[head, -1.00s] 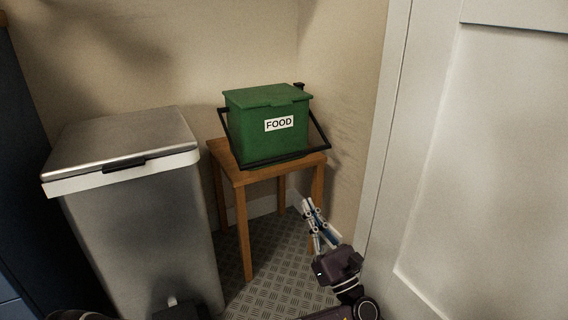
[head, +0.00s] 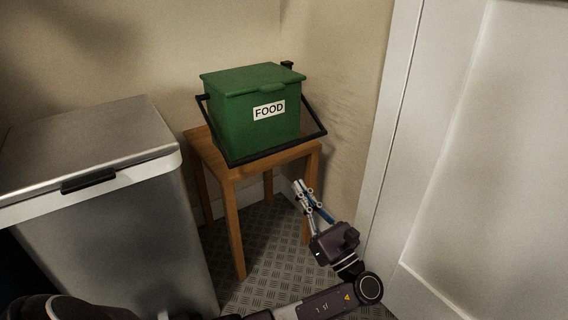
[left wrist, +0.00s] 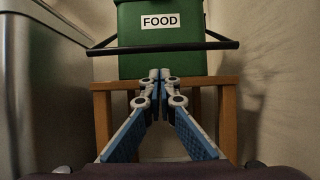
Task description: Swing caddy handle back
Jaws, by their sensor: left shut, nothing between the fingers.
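The green caddy (head: 243,112) with a FOOD label stands upright on a small wooden table, its lid closed. Its black handle (head: 270,156) is swung down to the front and runs across the caddy's lower front. In the left wrist view the handle (left wrist: 165,48) crosses below the label on the caddy (left wrist: 160,66). My left gripper (head: 301,186) is in front of the table, low and to the right, apart from the caddy and handle. In the left wrist view its fingertips (left wrist: 160,74) are together and empty. My right gripper does not show.
The wooden table (head: 233,174) stands in the wall corner. A steel bin (head: 110,222) with a black front tab stands close at the left. A white panelled door (head: 480,150) bounds the right side. Patterned metal floor (head: 262,240) shows between.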

